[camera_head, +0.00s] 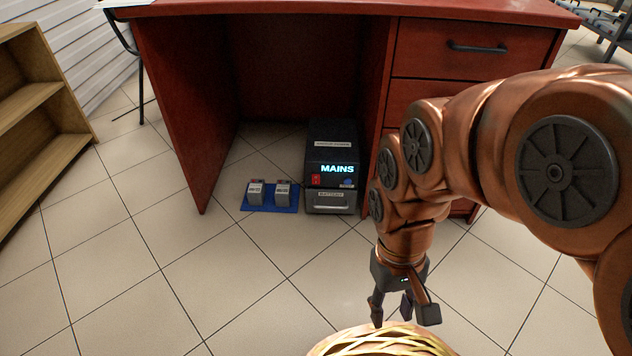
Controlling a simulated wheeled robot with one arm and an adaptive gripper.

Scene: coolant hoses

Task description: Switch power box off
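The power box (334,143) is a dark box on the floor under the red desk. Which way the switch is set is too small to tell. My gripper (401,310) points down in front of the desk, to the right of the box and nearer to me, well apart from it. Its fingers are spread with nothing between them.
Two small grey blocks (283,194) stand on a blue mat (257,207) left of the box. The desk's left panel (178,110) and right drawers (470,50) flank the opening. A wooden shelf (40,110) stands at left. The tiled floor in front is clear.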

